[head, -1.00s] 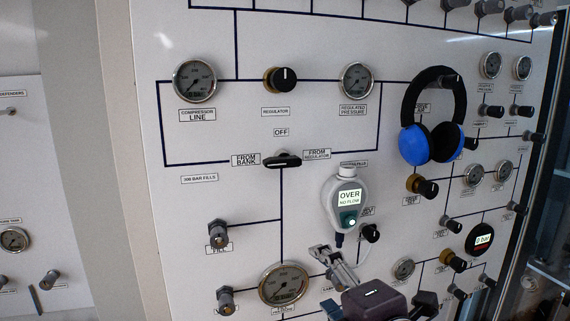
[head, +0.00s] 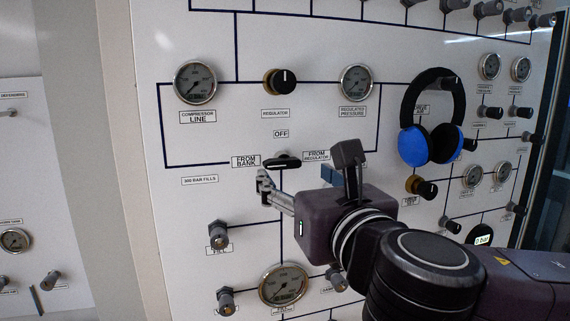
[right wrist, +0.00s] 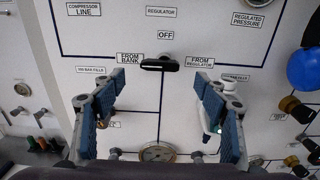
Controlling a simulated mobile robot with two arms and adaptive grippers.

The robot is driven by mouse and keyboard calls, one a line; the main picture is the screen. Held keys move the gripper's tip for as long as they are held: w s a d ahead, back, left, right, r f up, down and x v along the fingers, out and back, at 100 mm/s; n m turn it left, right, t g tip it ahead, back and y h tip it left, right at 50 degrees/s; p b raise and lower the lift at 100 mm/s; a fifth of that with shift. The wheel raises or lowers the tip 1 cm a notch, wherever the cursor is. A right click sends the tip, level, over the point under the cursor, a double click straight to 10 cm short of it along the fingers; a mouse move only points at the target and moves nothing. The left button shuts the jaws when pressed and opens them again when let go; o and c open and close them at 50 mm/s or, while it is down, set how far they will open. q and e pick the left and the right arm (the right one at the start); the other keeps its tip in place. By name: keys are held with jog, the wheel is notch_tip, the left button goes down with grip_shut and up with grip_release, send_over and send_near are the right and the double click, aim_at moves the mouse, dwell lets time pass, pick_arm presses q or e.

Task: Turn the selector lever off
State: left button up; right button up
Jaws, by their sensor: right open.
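The selector lever (head: 283,162) is a black handle on the white panel, lying roughly horizontal between the FROM BANK and FROM REGULATOR labels. The OFF label (head: 281,134) is directly above it. In the right wrist view the lever (right wrist: 160,64) is fully visible, ahead of and between the finger lines. My right gripper (head: 307,170) is open and empty, just in front of the panel, with its fingers spread to either side below the lever. Both fingers also show in the right wrist view (right wrist: 156,88), apart from the lever. My left gripper is not in view.
Gauges (head: 195,81), a regulator knob (head: 280,81) and several valves surround the lever. Blue and black headphones (head: 431,116) hang to the right. The white handheld device is mostly hidden behind my right gripper. The panel around the OFF label is clear.

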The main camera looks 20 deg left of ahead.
aim_at(284, 165)
jog(key=p+x, duration=0.3)
jog(key=x, duration=0.3)
jog(key=shift+w+a, duration=0.35)
jog(key=shift+w, duration=0.1)
jog(key=c, duration=1.2)
jog(key=shift+o, duration=0.2)
jog(key=shift+f, duration=0.1)
